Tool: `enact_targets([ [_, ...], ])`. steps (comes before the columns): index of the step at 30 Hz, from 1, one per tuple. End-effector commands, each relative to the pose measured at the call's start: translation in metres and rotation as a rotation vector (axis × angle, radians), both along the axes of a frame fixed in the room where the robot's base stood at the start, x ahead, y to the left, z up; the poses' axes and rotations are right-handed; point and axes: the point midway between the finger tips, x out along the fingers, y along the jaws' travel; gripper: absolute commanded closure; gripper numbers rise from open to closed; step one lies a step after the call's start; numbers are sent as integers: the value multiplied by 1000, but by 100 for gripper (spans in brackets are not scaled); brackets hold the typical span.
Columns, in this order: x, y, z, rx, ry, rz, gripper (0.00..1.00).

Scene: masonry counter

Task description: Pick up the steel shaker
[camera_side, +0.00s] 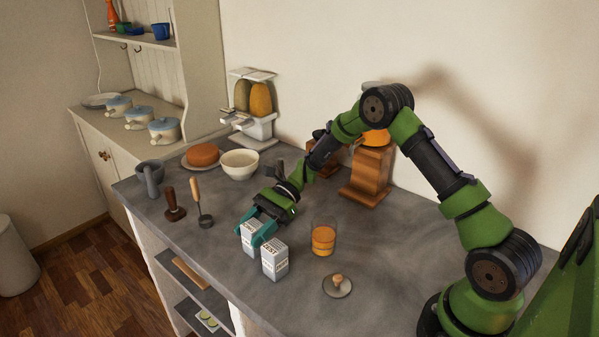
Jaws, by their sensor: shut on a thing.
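My gripper (254,229) has teal fingers pointing down at the front part of the counter. They are shut on a pale grey labelled box (249,241), one finger on each side of its upper part. The box is upright, and I cannot tell whether it touches the counter. A similar labelled box (275,262) with dark lettering stands upright just in front and to the right. I cannot make out a clearly steel shaker; whether the gripped box is the shaker is not clear.
An orange-filled glass (323,240) and a small grey lid with a wooden knob (337,286) stand to the right. A tamper (174,207), a wooden-handled scoop (203,214) and a white bowl (240,163) are to the left. The counter's front edge is close.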

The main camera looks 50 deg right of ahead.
Motion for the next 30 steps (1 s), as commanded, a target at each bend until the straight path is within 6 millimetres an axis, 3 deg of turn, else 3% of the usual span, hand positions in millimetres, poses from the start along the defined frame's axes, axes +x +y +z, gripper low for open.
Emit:
enact_targets([
  [5,1,0,14,0,-5,1,83],
  [20,0,0,104,0,-5,1,83],
  [30,0,0,183,-1,-6,0,83],
])
